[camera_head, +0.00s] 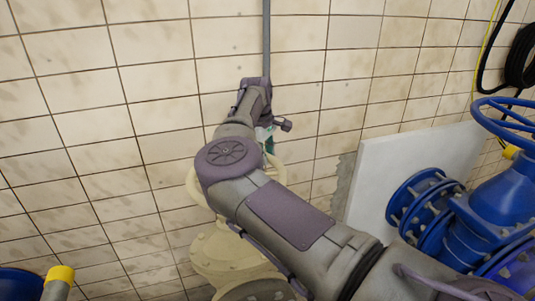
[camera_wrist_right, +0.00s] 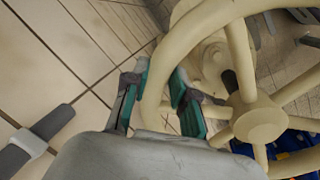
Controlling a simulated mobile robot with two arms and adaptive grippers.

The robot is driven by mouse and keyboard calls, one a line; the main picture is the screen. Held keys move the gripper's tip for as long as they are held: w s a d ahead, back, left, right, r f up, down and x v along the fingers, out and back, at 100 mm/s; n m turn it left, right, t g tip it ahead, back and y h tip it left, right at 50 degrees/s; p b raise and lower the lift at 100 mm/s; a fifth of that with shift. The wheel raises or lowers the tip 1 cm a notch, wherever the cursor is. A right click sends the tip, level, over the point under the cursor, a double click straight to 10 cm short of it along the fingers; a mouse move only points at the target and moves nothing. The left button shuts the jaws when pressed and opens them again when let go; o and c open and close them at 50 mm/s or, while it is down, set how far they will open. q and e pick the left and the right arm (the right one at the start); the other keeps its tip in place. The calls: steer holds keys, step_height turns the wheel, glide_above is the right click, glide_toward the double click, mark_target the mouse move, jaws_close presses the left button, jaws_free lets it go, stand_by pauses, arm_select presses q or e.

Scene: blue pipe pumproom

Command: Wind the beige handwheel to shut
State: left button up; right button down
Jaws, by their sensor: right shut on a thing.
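The beige handwheel shows in the head view (camera_head: 194,188), mostly hidden behind my right arm, on a beige valve body (camera_head: 222,252) in front of the tiled wall. In the right wrist view the handwheel (camera_wrist_right: 258,119) is close, with its hub, spokes and thick rim. My right gripper (camera_wrist_right: 160,92) has its two fingers on either side of the rim and is shut on it. In the head view the right gripper (camera_head: 267,140) is mostly hidden by my own wrist. My left gripper is not in view.
Blue pipework with a blue handwheel (camera_head: 508,118) stands at the right, beside a pale slab (camera_head: 405,175). A black hose coil (camera_head: 521,58) hangs at the upper right. A grey pipe (camera_head: 266,40) runs down the wall. A yellow-capped part (camera_head: 60,275) is at the lower left.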

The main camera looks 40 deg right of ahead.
steer(key=c, duration=0.9)
jaws_free()
steer(key=shift+c, duration=0.2)
step_height(320, 180, up, 12)
steer(key=a, duration=0.2)
steer(key=shift+s, duration=0.35)
steer(key=shift+a, duration=0.1)
